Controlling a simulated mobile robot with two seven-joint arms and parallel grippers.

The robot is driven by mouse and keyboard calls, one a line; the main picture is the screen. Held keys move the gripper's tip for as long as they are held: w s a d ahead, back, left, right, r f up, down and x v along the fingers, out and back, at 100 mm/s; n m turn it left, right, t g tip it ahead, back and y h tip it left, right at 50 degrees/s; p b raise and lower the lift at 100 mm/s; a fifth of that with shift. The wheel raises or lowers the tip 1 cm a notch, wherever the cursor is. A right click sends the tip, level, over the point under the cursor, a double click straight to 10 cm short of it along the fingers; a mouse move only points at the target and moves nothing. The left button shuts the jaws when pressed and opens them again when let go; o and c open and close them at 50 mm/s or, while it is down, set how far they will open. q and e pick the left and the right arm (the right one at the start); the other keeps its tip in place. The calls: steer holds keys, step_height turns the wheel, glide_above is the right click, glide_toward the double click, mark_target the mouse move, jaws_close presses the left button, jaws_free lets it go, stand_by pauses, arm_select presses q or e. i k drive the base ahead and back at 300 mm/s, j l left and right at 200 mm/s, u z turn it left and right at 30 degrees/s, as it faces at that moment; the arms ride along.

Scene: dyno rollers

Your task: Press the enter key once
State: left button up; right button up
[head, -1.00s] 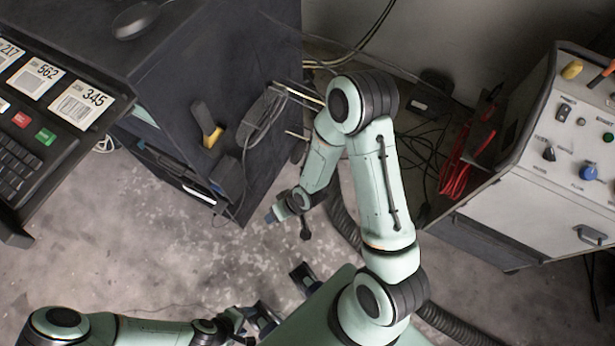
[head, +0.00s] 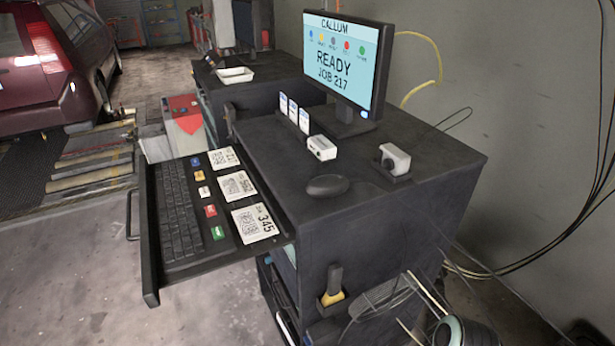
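A black keyboard (head: 178,212) lies in the pulled-out drawer tray of a dark cabinet, left of centre. Its key legends are too small to read, so I cannot tell which key is enter. A column of coloured keys sits beside it: blue, yellow, white, red (head: 210,210) and green (head: 218,233).
Cards with codes (head: 254,222) lie right of the coloured keys. The cabinet top (head: 410,195) holds a dark mouse (head: 327,186), a white device (head: 321,147) and another in a holder (head: 396,159). Cables hang at right. Floor (head: 75,270) left of the tray is clear.

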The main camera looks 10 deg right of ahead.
mark_target(218, 233)
steer(key=j+u, duration=0.1)
steer(key=j, duration=0.65)
steer(key=i+j, duration=0.15)
steer(key=j, duration=0.6)
steer(key=u, duration=0.05)
